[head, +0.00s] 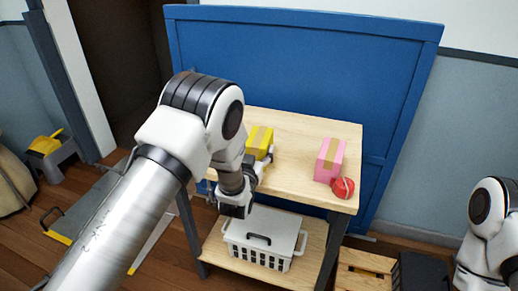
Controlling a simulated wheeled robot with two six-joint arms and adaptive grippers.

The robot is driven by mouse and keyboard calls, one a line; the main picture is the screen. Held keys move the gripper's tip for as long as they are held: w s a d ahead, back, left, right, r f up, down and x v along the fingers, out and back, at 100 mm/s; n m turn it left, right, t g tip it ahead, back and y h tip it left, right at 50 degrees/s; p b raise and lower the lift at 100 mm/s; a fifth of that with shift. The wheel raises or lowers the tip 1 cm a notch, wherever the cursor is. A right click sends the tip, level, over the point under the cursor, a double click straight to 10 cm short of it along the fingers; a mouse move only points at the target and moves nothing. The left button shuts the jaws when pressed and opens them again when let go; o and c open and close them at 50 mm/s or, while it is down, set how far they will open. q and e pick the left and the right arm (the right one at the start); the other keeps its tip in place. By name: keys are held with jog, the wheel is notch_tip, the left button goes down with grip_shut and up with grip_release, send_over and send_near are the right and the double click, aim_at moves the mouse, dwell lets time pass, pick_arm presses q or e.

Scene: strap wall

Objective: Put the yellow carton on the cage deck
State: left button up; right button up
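The yellow carton (261,142) stands on the wooden top of a table, partly hidden behind my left arm. It has a tan strip of tape across it. My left gripper (264,167) is at the near side of the carton, low by the table top. Its fingers are small and partly covered by my wrist, so I cannot tell whether they touch the carton or how far apart they are. Part of my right arm shows at the lower right edge; its gripper is out of view. I cannot make out for certain which thing is the cage deck.
A pink carton (330,159) and a red round object (343,188) stand on the table (300,127) to the right. A white basket (263,240) sits on its lower shelf. A blue panel (300,65) rises behind. Grey flat pieces with yellow edges (92,208) lie left.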

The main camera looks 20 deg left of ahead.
aim_at(257, 141)
pick_arm(q)
jog(key=shift+c, duration=0.7)
jog(key=shift+w+r+p, duration=0.1)
jog(key=shift+r+p, duration=0.35)
jog(key=shift+r, duration=0.15)
notch_tip(257, 141, up, 2)
jog(key=shift+r+p, duration=0.25)
jog(key=shift+p, duration=0.65)
jog(key=s+d+r+p, duration=0.1)
jog(key=s+d+p, duration=0.1)
jog(key=s+p, duration=0.5)
jog(key=s+d+r+p, duration=0.1)
jog(key=s+d+p, duration=0.1)
jog(key=s+p, duration=0.45)
jog(key=shift+m+h, duration=0.3)
jog(key=shift+h, duration=0.2)
jog(key=s+a+r, duration=0.1)
jog(key=s+a+r+b, duration=0.1)
jog(key=a+r, duration=0.1)
jog(key=shift+s+r, duration=0.2)
jog(key=shift+r, duration=0.05)
